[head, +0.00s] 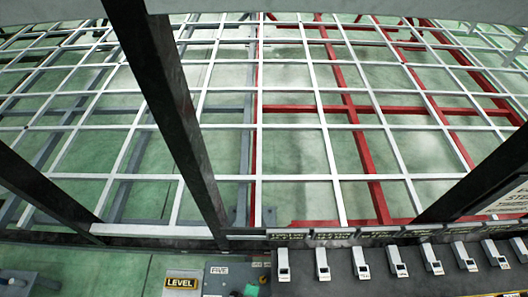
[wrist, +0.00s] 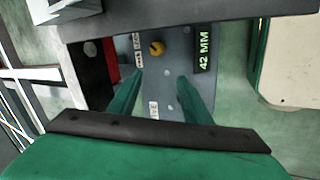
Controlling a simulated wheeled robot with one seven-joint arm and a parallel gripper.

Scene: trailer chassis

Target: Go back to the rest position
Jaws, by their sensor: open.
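My gripper (wrist: 160,88) shows in the wrist view as two green fingers, spread apart with nothing between them. It is open. The fingers point toward a grey panel (wrist: 150,80) with a yellow knob (wrist: 157,48) lying beyond the fingertips, and the knob is not held. A "42 MM" display (wrist: 204,50) is on the panel's right side. In the head view, a small green shape at the bottom edge may be part of my gripper, but I cannot tell for sure. A rest position is not marked in either view.
A white and red frame grid (head: 290,127) spans the head view, crossed by dark beams (head: 170,95). A row of grey switch-like units (head: 360,263) lines the lower right. A pale plate (wrist: 290,60) is right in the wrist view.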

